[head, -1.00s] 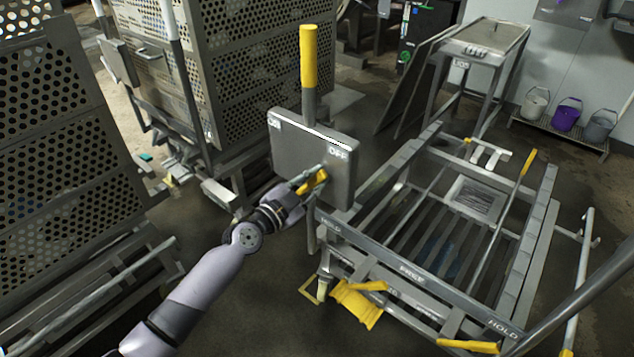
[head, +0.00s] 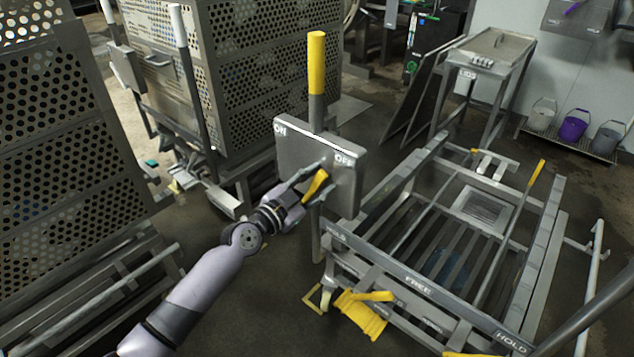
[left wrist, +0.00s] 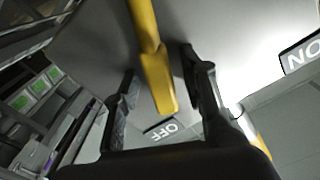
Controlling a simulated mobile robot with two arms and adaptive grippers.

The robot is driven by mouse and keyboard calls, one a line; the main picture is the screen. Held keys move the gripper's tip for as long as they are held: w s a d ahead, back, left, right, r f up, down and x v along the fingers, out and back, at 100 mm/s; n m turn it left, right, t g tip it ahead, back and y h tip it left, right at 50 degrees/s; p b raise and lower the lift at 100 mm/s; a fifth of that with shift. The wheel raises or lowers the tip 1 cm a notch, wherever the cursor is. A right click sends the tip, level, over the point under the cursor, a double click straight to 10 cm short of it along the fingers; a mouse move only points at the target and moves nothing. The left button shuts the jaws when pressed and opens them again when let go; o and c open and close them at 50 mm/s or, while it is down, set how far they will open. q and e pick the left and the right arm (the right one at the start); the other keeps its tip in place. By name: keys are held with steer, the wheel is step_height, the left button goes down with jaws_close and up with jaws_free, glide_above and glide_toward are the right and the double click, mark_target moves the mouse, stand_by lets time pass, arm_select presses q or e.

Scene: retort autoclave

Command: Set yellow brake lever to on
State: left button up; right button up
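A grey box panel (head: 296,152) stands on a post at the middle of the head view, with ON at its upper left and OFF at its upper right. A short yellow lever (head: 315,186) is on its front face, below and nearer to OFF. My left gripper (head: 318,181) reaches it from the lower left. In the left wrist view the yellow lever (left wrist: 157,75) lies between the two fingers of my left gripper (left wrist: 158,70), with gaps showing beside it. The fingers are open. My right gripper is not in view.
A tall yellow-topped handle (head: 316,62) rises behind the panel. Perforated cages (head: 262,80) stand at the left and back.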

arm_select(q)
steer(key=v, duration=1.2)
steer(key=shift+c, duration=0.5)
